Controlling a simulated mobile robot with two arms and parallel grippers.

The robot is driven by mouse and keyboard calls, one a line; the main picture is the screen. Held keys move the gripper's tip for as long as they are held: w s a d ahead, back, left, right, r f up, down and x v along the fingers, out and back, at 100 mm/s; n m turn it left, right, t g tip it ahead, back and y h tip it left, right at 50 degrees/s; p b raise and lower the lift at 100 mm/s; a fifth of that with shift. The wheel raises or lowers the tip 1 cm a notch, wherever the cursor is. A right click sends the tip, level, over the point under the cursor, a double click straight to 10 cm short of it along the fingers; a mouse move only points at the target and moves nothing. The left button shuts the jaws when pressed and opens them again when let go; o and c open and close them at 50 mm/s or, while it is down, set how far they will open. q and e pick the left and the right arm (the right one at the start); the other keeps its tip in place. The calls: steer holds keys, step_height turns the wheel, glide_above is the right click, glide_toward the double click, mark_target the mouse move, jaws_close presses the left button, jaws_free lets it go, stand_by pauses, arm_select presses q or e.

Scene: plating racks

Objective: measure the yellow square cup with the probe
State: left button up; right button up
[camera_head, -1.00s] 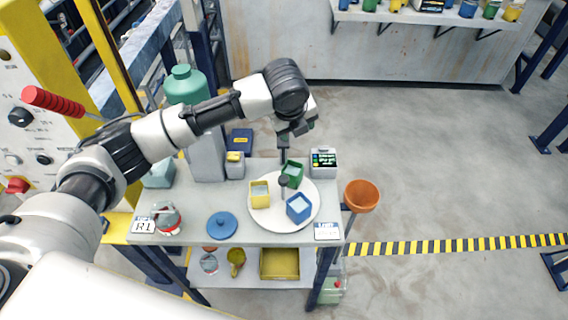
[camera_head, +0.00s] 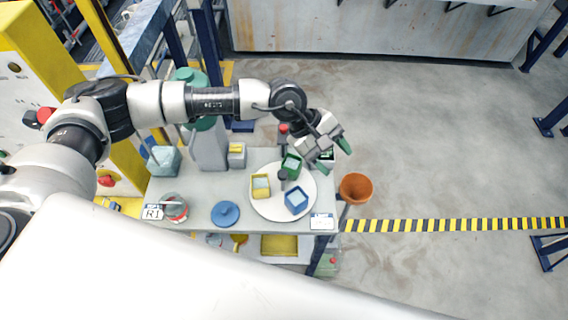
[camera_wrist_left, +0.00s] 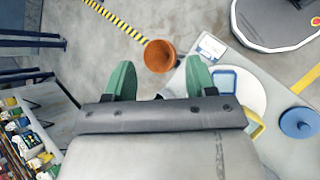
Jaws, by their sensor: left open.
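The yellow square cup (camera_head: 261,187) stands on the left part of a round white plate (camera_head: 271,211) on the table. A blue square cup (camera_head: 296,200) and a green one (camera_head: 291,165) share the plate. A slim upright item with a red top (camera_head: 283,129) shows behind the green cup; I cannot tell whether it is the probe. A dark round knob (camera_head: 283,176) is near the plate's middle. My left gripper (camera_head: 336,151) is open and empty, above the table's back right. In the left wrist view, its green fingertips (camera_wrist_left: 160,80) are apart; the yellow cup (camera_wrist_left: 256,124) is partly hidden.
A grey canister (camera_head: 207,147) stands at the back left. Open floor lies to the right.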

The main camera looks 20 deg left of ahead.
mark_target(283, 173)
arm_select(q)
steer(key=w+a+f+m+t+y+p, duration=0.15)
steer(key=a+f+y, duration=0.25)
steer(key=a+y, duration=0.55)
steer(key=shift+m+h, duration=0.45)
steer(key=shift+h, duration=0.1)
steer(key=f+b, duration=0.1)
steer(key=f, duration=0.2)
steer(key=a+f+b, duration=0.1)
steer(key=f, duration=0.3)
steer(key=f+b, duration=0.1)
steer(key=f, duration=0.3)
steer(key=shift+a, duration=0.4)
arm_select(e)
steer(key=shift+w+f, duration=0.45)
steer(key=shift+f, duration=0.25)
arm_select(q)
steer(key=shift+s+r, duration=0.1)
jaws_close()
